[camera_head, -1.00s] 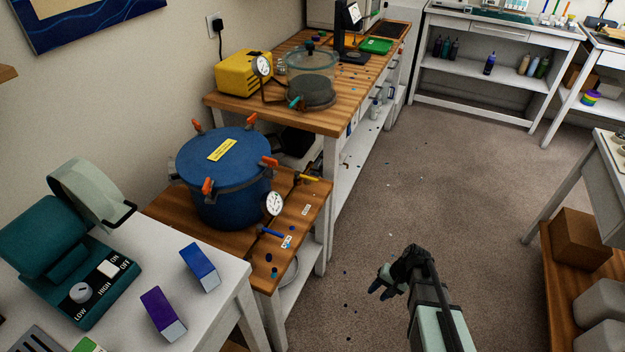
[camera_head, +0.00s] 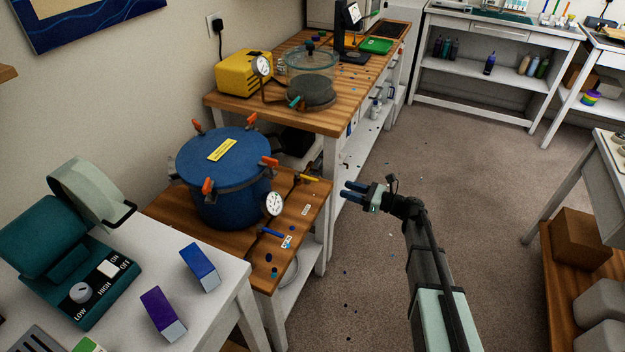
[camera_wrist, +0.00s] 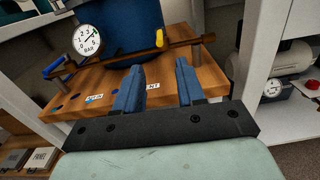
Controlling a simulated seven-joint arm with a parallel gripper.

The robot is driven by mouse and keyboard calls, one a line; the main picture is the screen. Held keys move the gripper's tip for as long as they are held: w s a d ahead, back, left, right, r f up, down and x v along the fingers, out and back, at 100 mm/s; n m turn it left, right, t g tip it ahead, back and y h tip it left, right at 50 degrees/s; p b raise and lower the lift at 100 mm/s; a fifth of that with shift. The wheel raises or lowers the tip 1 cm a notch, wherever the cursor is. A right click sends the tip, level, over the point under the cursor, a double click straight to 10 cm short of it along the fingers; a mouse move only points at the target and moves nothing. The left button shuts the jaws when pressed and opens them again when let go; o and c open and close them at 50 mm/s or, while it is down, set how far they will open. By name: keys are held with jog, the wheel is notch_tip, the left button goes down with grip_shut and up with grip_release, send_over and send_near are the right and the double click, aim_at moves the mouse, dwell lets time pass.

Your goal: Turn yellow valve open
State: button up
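The yellow valve (camera_head: 309,178) is a small lever handle on a pipe at the right side of the blue pressure pot (camera_head: 222,190). In the wrist view the yellow valve (camera_wrist: 160,39) shows end-on, ahead of and above the space between my fingers. My gripper (camera_head: 347,191) is to the right of the low wooden bench, apart from the valve. In the wrist view my gripper (camera_wrist: 159,66) is open, its two blue fingers apart with nothing between them.
A blue-handled valve (camera_head: 270,231) and a pressure gauge (camera_head: 274,203) stand at the pot's front right. The wooden bench (camera_head: 318,205) lies under the pot. A taller bench (camera_head: 335,118) stands behind.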

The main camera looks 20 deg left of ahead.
aim_at(313, 179)
jog(key=shift+m, duration=0.8)
jog(key=a, duration=1.3)
jog(key=shift+a, duration=0.4)
grip_shut()
